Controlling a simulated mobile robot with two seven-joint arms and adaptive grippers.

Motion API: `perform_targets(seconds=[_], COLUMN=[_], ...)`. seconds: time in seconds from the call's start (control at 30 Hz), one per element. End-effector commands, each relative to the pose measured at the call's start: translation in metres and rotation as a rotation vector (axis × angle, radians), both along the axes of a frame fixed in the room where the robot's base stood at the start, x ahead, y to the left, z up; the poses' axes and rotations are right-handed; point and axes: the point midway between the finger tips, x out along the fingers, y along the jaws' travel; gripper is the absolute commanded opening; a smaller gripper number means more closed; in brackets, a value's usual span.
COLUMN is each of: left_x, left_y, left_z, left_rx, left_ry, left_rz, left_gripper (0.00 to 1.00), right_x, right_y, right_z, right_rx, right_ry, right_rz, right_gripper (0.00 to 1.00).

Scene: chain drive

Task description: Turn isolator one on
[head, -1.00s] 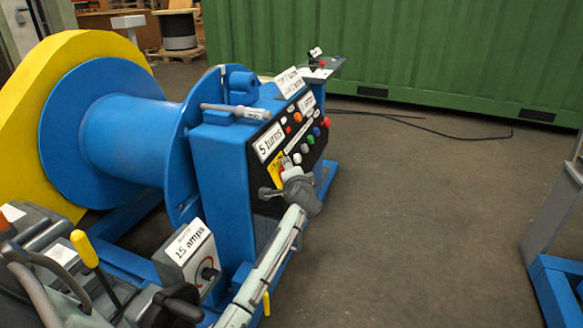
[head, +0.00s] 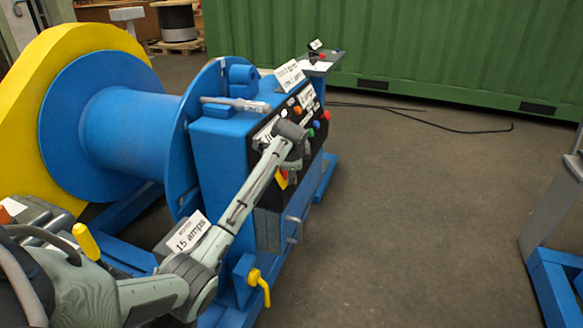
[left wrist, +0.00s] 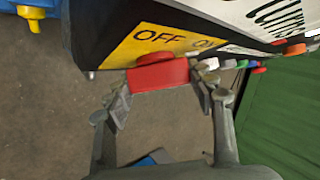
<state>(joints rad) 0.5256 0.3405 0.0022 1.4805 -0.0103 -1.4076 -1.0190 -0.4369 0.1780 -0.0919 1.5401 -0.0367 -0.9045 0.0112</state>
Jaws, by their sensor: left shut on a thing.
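The isolator's red handle (left wrist: 158,75) sits on a yellow plate (left wrist: 150,44) marked OFF and ON in the left wrist view. The handle lies crosswise below the words; I cannot tell which setting it is at. My left gripper (left wrist: 163,88) is shut on the handle, one finger at each end. In the head view my left gripper (head: 290,158) is at the front of the black panel, with a bit of the yellow plate (head: 282,181) showing below it. The handle is mostly hidden there. My right gripper is not in view.
The blue winch drum (head: 130,130) with its yellow guard (head: 35,75) stands at the left. Coloured buttons (head: 316,124) sit close beside my gripper on the panel. A yellow lever (head: 261,285) is below my arm. The floor at the right (head: 430,220) is clear.

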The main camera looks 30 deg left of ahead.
Motion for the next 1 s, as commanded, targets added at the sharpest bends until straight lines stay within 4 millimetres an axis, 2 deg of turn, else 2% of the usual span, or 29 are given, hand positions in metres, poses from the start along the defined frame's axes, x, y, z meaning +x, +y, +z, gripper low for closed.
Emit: perform_targets(seconds=[0.47,0.5,0.63,0.67,1.0], left_x=[-0.0010,-0.0009,-0.0008,-0.0007,-0.0012], left_y=[0.0006,0.0006,0.0005,0.0005,-0.0004], left_z=[-0.0012,-0.0013,-0.0011,-0.0009,0.0017], left_rx=[-0.003,-0.003,-0.003,-0.003,-0.003], left_ry=[0.017,0.017,0.016,0.016,0.013], left_rz=[-0.005,-0.005,-0.005,-0.004,-0.005], left_gripper=[0.26,0.57,0.74,0.77,0.77], right_x=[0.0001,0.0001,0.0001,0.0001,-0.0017], right_y=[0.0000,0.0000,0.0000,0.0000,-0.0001], right_z=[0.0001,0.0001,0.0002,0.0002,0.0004], right_rx=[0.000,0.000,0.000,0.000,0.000], right_ry=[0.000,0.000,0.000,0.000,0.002], right_rz=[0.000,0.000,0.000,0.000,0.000], right_gripper=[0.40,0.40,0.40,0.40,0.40])
